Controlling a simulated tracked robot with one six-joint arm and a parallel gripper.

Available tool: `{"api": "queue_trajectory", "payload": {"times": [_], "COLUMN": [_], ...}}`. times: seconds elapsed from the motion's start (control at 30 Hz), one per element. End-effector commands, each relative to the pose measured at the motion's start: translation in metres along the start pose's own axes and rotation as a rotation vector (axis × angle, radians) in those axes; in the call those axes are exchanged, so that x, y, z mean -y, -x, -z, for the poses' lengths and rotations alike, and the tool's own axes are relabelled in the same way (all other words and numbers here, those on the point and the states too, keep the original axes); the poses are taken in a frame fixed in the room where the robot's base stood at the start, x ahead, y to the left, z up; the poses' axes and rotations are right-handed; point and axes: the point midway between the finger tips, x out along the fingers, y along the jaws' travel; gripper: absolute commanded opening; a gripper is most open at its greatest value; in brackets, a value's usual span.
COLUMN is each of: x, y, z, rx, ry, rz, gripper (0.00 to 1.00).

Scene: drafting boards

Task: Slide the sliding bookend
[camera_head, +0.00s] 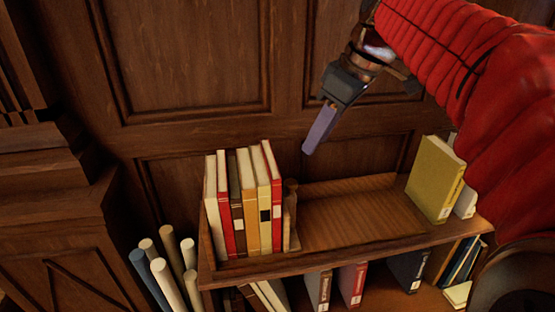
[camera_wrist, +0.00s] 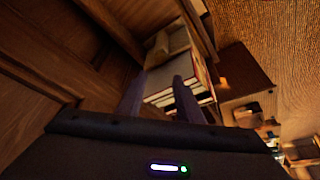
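The sliding bookend (camera_head: 290,216) is a wooden upright piece on the shelf top. It stands against the right side of a row of upright books (camera_head: 244,205). My gripper (camera_head: 309,150) is in the air above and behind the shelf, a little right of the bookend and apart from it. In the wrist view, the two purple fingers of my gripper (camera_wrist: 158,98) are spread with nothing held between them. The book row shows beyond them (camera_wrist: 170,80), with a wooden piece at its upper end that may be the bookend (camera_wrist: 164,45).
The shelf top (camera_head: 350,220) is bare between the bookend and a yellow book (camera_head: 435,180) at the right. Rolled papers (camera_head: 168,262) stand left of the shelf. A panelled wood wall (camera_head: 190,60) rises close behind.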

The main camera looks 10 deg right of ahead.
Motion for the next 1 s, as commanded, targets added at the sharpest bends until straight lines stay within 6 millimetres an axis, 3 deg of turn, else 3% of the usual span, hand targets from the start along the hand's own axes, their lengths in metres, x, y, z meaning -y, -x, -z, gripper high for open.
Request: {"api": "queue_trajectory", "payload": {"times": [0.27, 1.0], "x": [0.001, 0.0], "y": [-0.017, -0.126], "z": [0.0, -0.001], "rx": [0.001, 0.002], "ry": [0.0, -0.001], "rz": [0.002, 0.002], "gripper": [0.33, 0.33]}}
